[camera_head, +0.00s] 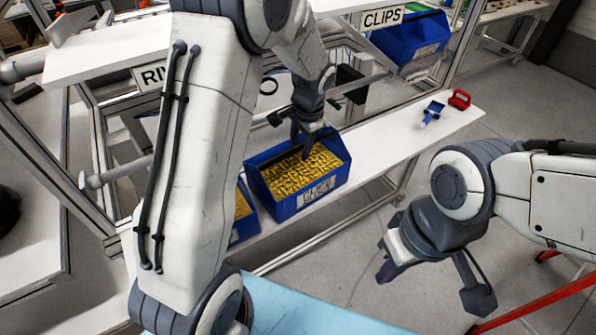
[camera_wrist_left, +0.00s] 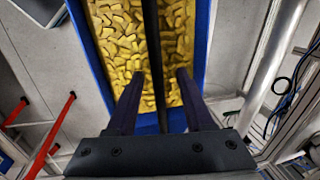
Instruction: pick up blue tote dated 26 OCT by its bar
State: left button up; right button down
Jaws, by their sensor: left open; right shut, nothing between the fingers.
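A blue tote (camera_head: 281,209) full of yellow-gold pieces stands on the white shelf, with a white label (camera_head: 316,192) on its front; I cannot read a date on it. My left gripper (camera_head: 303,146) is over this tote, pointing down, fingers open. In the left wrist view the tote's blue wall (camera_wrist_left: 201,45) shows, and a dark bar (camera_wrist_left: 153,50) runs across the tote between the two open fingers (camera_wrist_left: 158,85). The fingers are not closed on it. My right gripper (camera_head: 386,270) is shut and empty, at the right over the floor.
Another blue tote (camera_head: 245,226) with yellow pieces stands just left, partly hidden by my left arm. A blue tote (camera_head: 413,45) sits on the upper shelf by a CLIPS sign (camera_head: 383,17). Small blue (camera_head: 432,112) and red (camera_head: 460,99) items lie on the lower shelf's right end.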

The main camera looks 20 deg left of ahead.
pick_arm(q)
jog(key=f, duration=0.1)
jog(key=f+p, duration=0.1)
jog(key=f, duration=0.2)
jog(key=shift+w+a+f, duration=0.1)
jog(key=shift+a, duration=0.2)
grip_shut()
dwell(1.1)
